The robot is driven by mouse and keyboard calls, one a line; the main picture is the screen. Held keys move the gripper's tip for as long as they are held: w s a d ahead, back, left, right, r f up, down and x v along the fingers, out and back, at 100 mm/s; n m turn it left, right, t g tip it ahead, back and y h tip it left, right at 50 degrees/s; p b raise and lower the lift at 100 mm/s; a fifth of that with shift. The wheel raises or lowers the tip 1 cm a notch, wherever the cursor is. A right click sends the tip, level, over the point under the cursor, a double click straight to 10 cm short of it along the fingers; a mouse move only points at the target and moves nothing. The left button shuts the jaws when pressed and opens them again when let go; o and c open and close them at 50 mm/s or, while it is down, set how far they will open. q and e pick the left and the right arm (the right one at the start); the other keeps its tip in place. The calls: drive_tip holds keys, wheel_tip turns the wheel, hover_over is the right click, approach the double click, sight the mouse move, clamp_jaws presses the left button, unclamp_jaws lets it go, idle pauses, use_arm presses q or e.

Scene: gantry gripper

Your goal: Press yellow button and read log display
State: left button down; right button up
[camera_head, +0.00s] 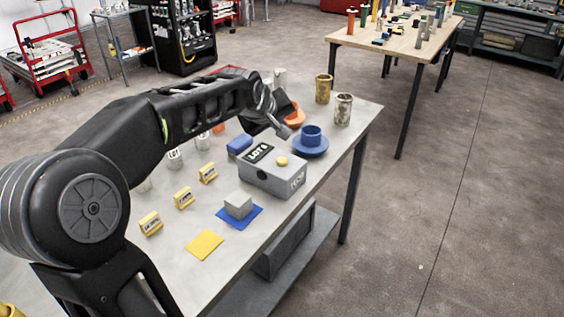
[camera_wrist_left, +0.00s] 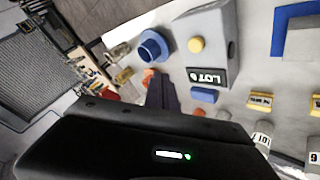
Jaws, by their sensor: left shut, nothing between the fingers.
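A grey box (camera_head: 272,178) stands on the grey table, with a round yellow button (camera_head: 282,161) on its top. In the left wrist view the button (camera_wrist_left: 196,45) and the display (camera_wrist_left: 208,77) are both unobstructed. My left gripper (camera_head: 285,131) is shut and empty, above the table behind the box and apart from the button. Its dark fingers (camera_wrist_left: 161,92) show in the wrist view. My right gripper is not in view.
A blue cup on a saucer (camera_head: 311,143) stands right behind the box. A blue block (camera_head: 239,145) lies to its left. Yellow labelled blocks (camera_head: 183,198), a grey cube (camera_head: 238,205) on a blue mat and a yellow mat (camera_head: 205,246) lie nearer. Metal cylinders (camera_head: 343,110) stand at the back.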

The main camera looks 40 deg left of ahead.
use_arm(q)
drive_tip(key=b, duration=0.4)
hover_over(280, 162)
wheel_tip(280, 162, down, 6)
drive_tip(key=shift+w+f, duration=0.1)
drive_tip(key=shift+f+b, duration=0.3)
drive_tip(key=shift+f, duration=0.1)
idle(1.4)
drive_tip(key=shift+f+b, duration=0.4)
drive_tip(key=shift+b, duration=0.1)
drive_tip(key=shift+f+b, duration=0.55)
idle(0.6)
idle(0.4)
drive_tip(key=shift+r+p, duration=0.55)
drive_tip(key=shift+r, duration=0.4)
